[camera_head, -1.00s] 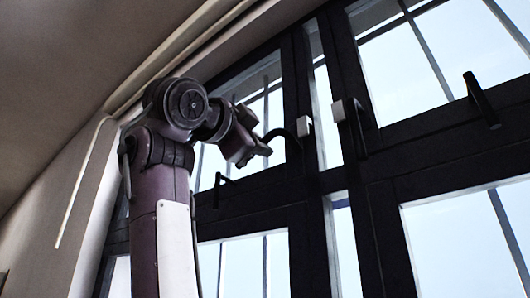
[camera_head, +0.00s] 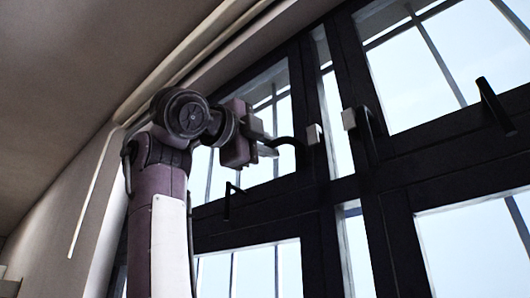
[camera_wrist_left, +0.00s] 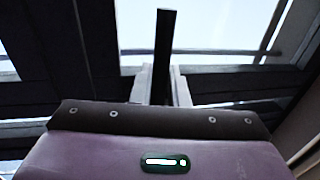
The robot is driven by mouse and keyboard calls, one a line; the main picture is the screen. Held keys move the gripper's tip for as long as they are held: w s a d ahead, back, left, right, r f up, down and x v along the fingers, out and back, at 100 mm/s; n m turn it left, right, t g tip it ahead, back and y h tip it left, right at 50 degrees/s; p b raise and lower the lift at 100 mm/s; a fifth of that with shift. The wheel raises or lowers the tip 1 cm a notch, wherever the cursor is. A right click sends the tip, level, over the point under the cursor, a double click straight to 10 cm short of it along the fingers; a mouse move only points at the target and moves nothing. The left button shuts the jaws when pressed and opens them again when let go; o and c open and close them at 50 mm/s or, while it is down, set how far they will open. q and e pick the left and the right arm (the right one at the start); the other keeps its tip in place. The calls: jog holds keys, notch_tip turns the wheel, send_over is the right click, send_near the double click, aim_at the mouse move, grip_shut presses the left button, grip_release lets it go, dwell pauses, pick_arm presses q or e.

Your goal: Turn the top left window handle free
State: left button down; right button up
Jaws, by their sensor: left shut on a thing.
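The top left window handle (camera_head: 288,142) is a dark curved lever beside a light grey block (camera_head: 314,134) on the black frame. In the head view it reaches left to my left gripper (camera_head: 268,147), which points right toward the frame. In the left wrist view the dark bar of the handle (camera_wrist_left: 164,50) stands upright between the two pale fingers of my left gripper (camera_wrist_left: 162,88), which are shut on it. The handle's joint to the frame is hard to make out. My right gripper is not in view.
A second dark handle (camera_head: 370,135) with a grey block (camera_head: 349,119) is just to the right. Other dark handles sit on the frame at lower left (camera_head: 228,202) and far right (camera_head: 494,106). Pale pipes (camera_head: 200,50) run along the ceiling edge.

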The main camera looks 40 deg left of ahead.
pick_arm(q)
jog(key=shift+s+r, duration=0.25)
jog(key=shift+r, duration=0.1)
jog(key=c, duration=1.7)
grip_release()
jog(key=shift+w, duration=0.1)
jog(key=shift+o, duration=1.1)
jog(key=shift+w+a+f, duration=0.1)
jog(key=shift+w, duration=0.15)
jog(key=shift+w+a+f, duration=0.1)
jog(key=shift+w+f, duration=0.1)
jog(key=shift+w, duration=0.15)
jog(key=s+f+b, duration=0.1)
jog(key=s+b, duration=0.3)
jog(key=s, duration=0.3)
jog(key=shift+s+a+f, duration=0.15)
jog(key=shift+s+f, duration=0.1)
jog(key=shift+s, duration=0.05)
